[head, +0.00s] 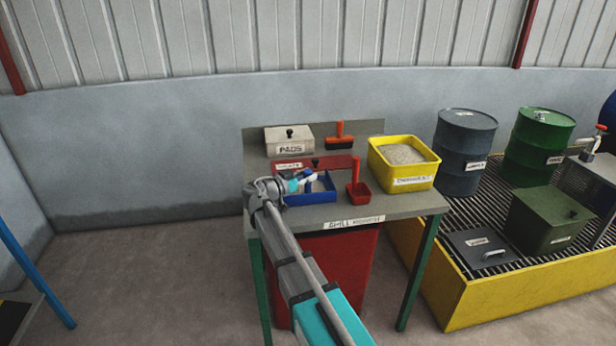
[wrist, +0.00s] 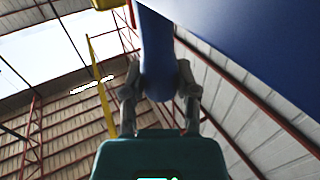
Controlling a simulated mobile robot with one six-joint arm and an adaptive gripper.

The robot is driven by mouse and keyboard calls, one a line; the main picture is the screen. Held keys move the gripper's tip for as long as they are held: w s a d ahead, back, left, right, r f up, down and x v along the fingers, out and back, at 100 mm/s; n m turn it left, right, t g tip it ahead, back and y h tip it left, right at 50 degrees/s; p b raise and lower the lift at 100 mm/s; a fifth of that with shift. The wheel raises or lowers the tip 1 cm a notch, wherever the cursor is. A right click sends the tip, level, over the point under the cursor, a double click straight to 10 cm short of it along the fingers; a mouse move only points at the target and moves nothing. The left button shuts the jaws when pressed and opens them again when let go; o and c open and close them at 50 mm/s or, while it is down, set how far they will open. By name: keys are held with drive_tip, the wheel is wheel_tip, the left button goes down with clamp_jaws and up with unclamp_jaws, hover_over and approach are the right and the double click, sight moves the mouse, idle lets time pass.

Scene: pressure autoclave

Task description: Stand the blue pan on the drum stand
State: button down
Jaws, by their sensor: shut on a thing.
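The blue pan (head: 312,198) is at the front of the workbench in the head view, level, with open top. I cannot tell whether it rests on the bench or is just above it. My gripper (head: 307,182) reaches over its left side. In the wrist view my gripper (wrist: 158,88) is shut on a blue part of the pan, and the pan's broad blue face (wrist: 255,45) fills the upper right. The drum stand appears to be the grey frame (head: 583,178) at the right edge, below a partly cut-off blue drum with a red-handled tap.
The bench (head: 400,205) also holds a yellow sand tub (head: 404,178), a red scoop (head: 358,188), a pads box (head: 289,140) and an orange-handled brush (head: 340,136). Right of it, a yellow-walled grating (head: 480,300) carries two upright drums, a green box (head: 548,225) and a flat grey lid (head: 482,248).

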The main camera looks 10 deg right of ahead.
drive_tip(key=shift+f, duration=0.1)
drive_tip(key=shift+c, duration=1.8)
unclamp_jaws()
drive_tip(key=shift+r, duration=0.2)
drive_tip(key=v, duration=1.2)
drive_tip(key=shift+f, duration=0.1)
